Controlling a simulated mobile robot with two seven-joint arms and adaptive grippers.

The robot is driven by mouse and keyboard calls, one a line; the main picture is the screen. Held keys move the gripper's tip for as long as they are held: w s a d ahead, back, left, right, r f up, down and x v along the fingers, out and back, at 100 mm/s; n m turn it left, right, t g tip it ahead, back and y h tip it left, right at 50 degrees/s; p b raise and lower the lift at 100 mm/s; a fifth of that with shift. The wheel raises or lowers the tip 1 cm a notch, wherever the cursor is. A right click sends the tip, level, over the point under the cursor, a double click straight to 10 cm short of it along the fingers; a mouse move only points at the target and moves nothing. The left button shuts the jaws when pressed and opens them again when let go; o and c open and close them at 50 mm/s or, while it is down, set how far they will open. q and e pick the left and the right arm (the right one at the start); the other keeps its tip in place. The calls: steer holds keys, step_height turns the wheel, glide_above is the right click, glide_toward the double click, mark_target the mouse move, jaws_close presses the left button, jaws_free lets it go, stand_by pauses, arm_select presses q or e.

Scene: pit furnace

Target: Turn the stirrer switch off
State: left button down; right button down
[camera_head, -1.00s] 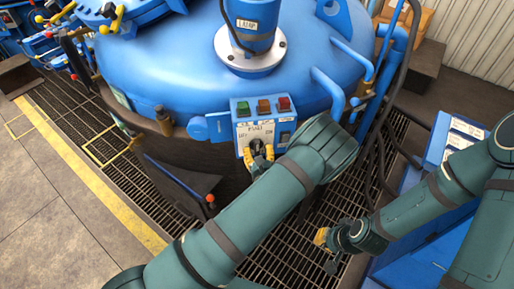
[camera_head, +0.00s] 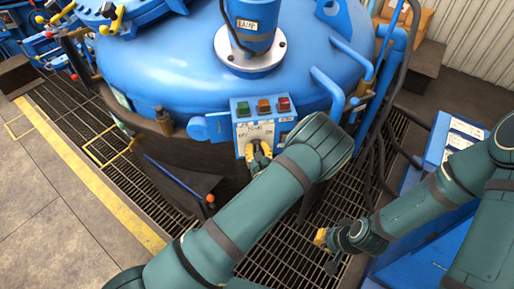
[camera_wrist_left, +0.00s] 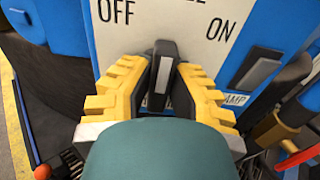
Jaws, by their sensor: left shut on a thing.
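The stirrer switch is a dark knob (camera_wrist_left: 163,66) with a pale line, on the white control panel (camera_head: 256,132). In the left wrist view its pointer stands nearly upright, between the OFF label at left and the ON label at right. My left gripper (camera_head: 258,153) is at the lower part of this panel. In the left wrist view its yellow fingers (camera_wrist_left: 163,92) are shut on the knob, one on each side. The knob's base is hidden behind my gripper. My right gripper (camera_head: 321,237) hangs low over the grating, away from the panel, its fingers mostly hidden.
A lamp rocker switch (camera_wrist_left: 257,70) is close right of my left fingers. The blue furnace lid (camera_head: 160,60) rises behind. Pipes and dark hoses (camera_head: 378,140) run at right. Open floor lies left.

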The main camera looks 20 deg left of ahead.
arm_select(q)
steer(key=shift+n, duration=0.3)
steer(key=n, duration=0.3)
steer(key=shift+a+n, duration=0.1)
steer(key=shift+n, duration=0.3)
steer(key=shift+n+b, duration=1.1)
steer(key=shift+n, duration=1.2)
steer(key=c, duration=0.9)
jaws_free()
